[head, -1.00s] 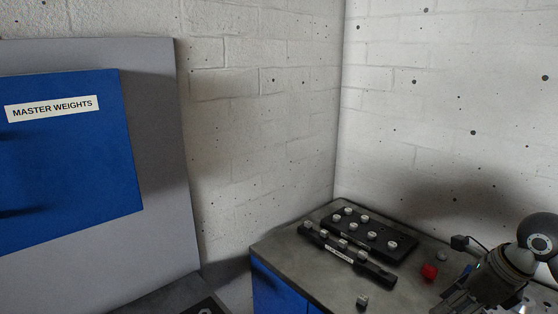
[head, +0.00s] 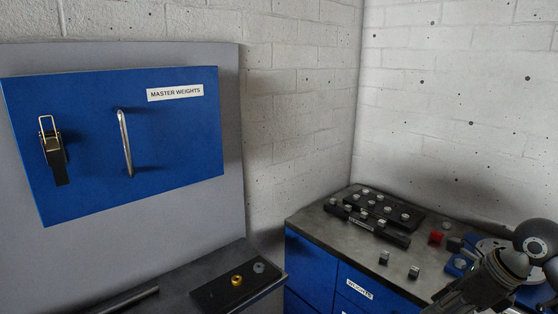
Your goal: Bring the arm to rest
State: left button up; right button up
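One arm of mine comes in from the right edge, so it is my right arm. Its dark gripper (head: 445,299) hangs low at the bottom right, in front of the bench (head: 335,228). The fingertips run toward the bottom edge and are small and dark. I cannot tell whether they are open or shut, or whether they hold anything. My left gripper is not in view.
A blue door (head: 185,150) marked MASTER WEIGHTS has a latch (head: 53,155) and bar handle (head: 126,145). Below, a dark tray (head: 215,294) holds a brass ring (head: 237,280). The bench carries a weight rack (head: 375,204), loose weights (head: 384,258) and a red block (head: 436,238).

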jog(key=w+a+f+m+t+y, duration=0.4)
jog(key=w+a+f+m+y, duration=0.45)
jog(key=a+f+m, duration=0.2)
jog(key=s+d+f+m+t+h, duration=0.25)
jog(key=f+m, duration=0.35)
jog(key=f, duration=0.3)
jog(key=s+d+f+m+t+h, duration=0.1)
jog(key=d+f+m+h, duration=0.2)
jog(key=f+m, duration=0.45)
jog(key=s+d+f+m+t+h, duration=0.15)
jog(key=f+m, duration=0.35)
jog(key=f, duration=0.5)
jog(key=s+d+f+m+g+h, duration=0.1)
jog(key=s+f+m+g+h, duration=0.55)
jog(key=s+f, duration=1.1)
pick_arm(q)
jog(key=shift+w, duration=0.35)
pick_arm(e)
jog(key=s+a+f+m+g, duration=0.1)
jog(key=s+a+f+m, duration=0.1)
jog(key=s, duration=0.7)
jog(key=s+a+f+m+g, duration=0.2)
jog(key=s+f, duration=0.3)
jog(key=s, duration=0.4)
jog(key=s+a+f+m+g+y, duration=0.1)
jog(key=s+f+m+g, duration=0.1)
jog(key=s, duration=0.7)
jog(key=shift+s+a+f, duration=0.15)
jog(key=shift+a+f, duration=0.25)
jog(key=shift+f, duration=0.45)
